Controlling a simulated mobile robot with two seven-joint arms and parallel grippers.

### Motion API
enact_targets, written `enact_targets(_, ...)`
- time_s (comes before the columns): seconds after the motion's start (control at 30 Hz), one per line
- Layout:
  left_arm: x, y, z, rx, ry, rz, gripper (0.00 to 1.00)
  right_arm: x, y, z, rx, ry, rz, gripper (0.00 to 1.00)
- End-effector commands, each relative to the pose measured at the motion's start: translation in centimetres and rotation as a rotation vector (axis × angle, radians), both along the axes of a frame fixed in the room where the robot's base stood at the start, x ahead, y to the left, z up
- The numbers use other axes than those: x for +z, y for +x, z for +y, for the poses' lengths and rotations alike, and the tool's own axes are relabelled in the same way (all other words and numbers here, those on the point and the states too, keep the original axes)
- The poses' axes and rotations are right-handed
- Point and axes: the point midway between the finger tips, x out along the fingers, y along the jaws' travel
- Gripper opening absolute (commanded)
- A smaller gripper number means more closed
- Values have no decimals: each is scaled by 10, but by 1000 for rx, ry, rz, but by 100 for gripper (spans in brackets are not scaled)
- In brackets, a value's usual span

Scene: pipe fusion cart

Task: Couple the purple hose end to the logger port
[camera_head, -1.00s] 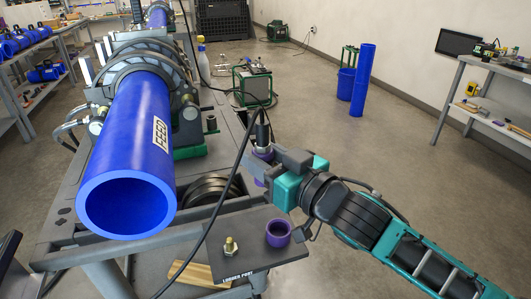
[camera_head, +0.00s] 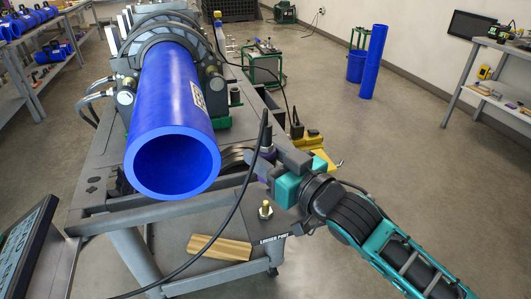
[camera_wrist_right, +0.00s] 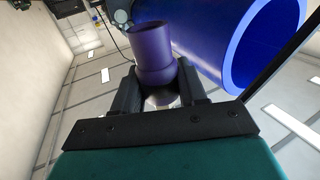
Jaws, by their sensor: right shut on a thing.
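The purple hose end (camera_head: 268,153) is in my right gripper (camera_head: 262,170), with the black hose rising from it in the head view. In the right wrist view the purple hose end (camera_wrist_right: 154,55) stands between the two dark fingers (camera_wrist_right: 158,90), which are shut on it. The logger port (camera_head: 265,210) is a brass fitting upright on a grey plate, with its label below it. The gripper is above and behind the port in the picture, apart from it. My left gripper is out of view.
A large blue pipe (camera_head: 175,130) lies in the clamps left of the gripper. A wooden block (camera_head: 220,247) lies left of the port. The black hose (camera_head: 228,222) loops down past the plate's left side. A screen (camera_head: 28,248) stands at lower left.

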Motion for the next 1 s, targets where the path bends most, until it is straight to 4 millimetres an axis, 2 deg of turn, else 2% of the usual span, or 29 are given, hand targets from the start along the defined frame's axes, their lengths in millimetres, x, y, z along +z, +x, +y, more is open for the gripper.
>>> enact_targets(0.37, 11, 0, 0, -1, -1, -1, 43, 4, 0, 0, 0, 1, -1, 8)
enact_targets(0.4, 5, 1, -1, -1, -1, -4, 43, -4, 0, 0, 0, 1, -1, 8)
enact_targets(0.8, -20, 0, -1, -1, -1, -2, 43, -43, 0, 0, 0, 1, 0, 8)
enact_targets(1.0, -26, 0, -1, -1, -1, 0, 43, -54, 0, 0, 0, 0, -1, 8)
